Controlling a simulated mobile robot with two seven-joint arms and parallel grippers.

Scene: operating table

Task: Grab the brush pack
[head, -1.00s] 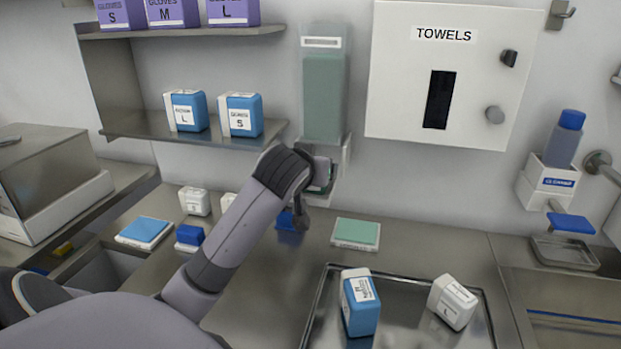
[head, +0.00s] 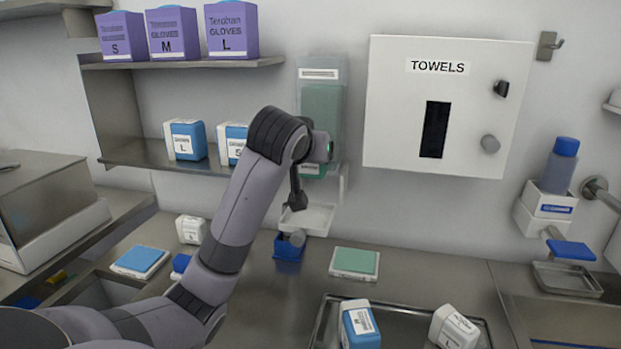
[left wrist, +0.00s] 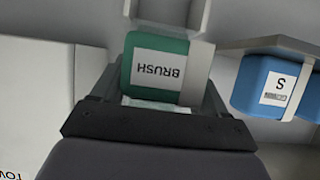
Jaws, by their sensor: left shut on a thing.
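The brush pack (left wrist: 150,68) is green and white with a label reading BRUSH, upside down in the left wrist view. It lies between the fingers of my left gripper (left wrist: 158,85), which is shut on it. In the head view my left wrist is in front of the lower part of the clear dispenser (head: 322,95) with green contents, and it hides most of the gripper and the pack. The dispenser's white tray (head: 308,218) shows below the wrist and looks empty. My right gripper is not in view.
The towels cabinet (head: 448,105) is on the wall to the right. A shelf (head: 150,154) with blue packs (head: 186,139) is close on the left. A metal tray (head: 322,325) with two packs and a green pad (head: 355,262) are on the counter below.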

